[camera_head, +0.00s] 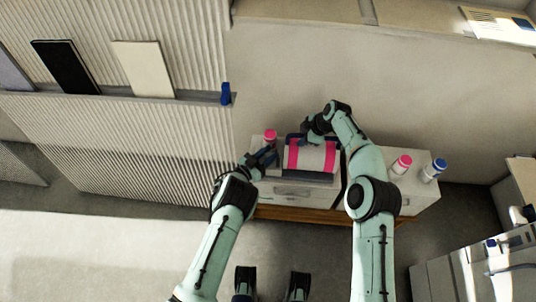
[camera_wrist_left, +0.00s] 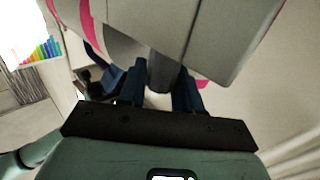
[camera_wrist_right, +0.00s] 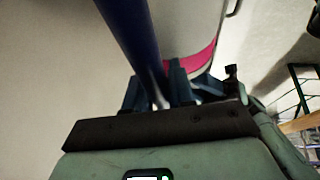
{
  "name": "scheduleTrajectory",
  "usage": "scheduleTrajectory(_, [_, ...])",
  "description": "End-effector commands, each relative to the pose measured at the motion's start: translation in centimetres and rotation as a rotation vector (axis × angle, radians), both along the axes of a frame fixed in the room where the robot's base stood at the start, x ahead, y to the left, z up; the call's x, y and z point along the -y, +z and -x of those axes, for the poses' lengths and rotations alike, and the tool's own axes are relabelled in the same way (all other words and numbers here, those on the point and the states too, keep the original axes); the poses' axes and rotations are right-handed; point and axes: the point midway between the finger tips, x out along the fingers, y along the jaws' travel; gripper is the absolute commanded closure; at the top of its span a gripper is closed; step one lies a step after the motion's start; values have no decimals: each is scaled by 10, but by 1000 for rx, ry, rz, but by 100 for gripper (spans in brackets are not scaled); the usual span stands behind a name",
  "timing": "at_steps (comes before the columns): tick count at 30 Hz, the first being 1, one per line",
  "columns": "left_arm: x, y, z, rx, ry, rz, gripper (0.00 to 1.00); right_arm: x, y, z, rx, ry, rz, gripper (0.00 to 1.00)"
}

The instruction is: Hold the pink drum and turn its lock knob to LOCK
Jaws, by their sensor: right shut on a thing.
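The drum (camera_head: 311,156), pale with pink bands, rests on its side in a dark blue cradle (camera_head: 315,177) on the cabinet top. My right gripper (camera_head: 306,128) is at the drum's far side, shut on a dark blue bar (camera_wrist_right: 130,35); a pink band of the drum (camera_wrist_right: 200,60) shows behind it. My left gripper (camera_head: 268,157) is at the drum's left end. In the left wrist view its fingers (camera_wrist_left: 160,88) stand apart, with a grey knob-like part (camera_wrist_left: 164,74) between them. Whether they touch it is unclear. No lock marking is readable.
A pink-capped bottle (camera_head: 270,136) stands close behind my left gripper. Another pink-capped bottle (camera_head: 401,163) and a blue-capped bottle (camera_head: 434,170) stand on the cabinet at right. A wall shelf (camera_head: 190,97) holds upright panels.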

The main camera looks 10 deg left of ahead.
Motion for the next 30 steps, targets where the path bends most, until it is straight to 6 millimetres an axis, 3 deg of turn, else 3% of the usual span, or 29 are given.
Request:
scheduleTrajectory(15, [-1, 0, -1, 4, -352, 2, 97, 0, 1, 0, 1, 0, 1, 100])
scheduleTrajectory(29, [-1, 0, 0, -1, -398, -2, 97, 0, 1, 0, 1, 1, 0, 100])
scheduleTrajectory(30, [-1, 0, 0, -1, -398, -2, 57, 0, 1, 0, 1, 1, 0, 100])
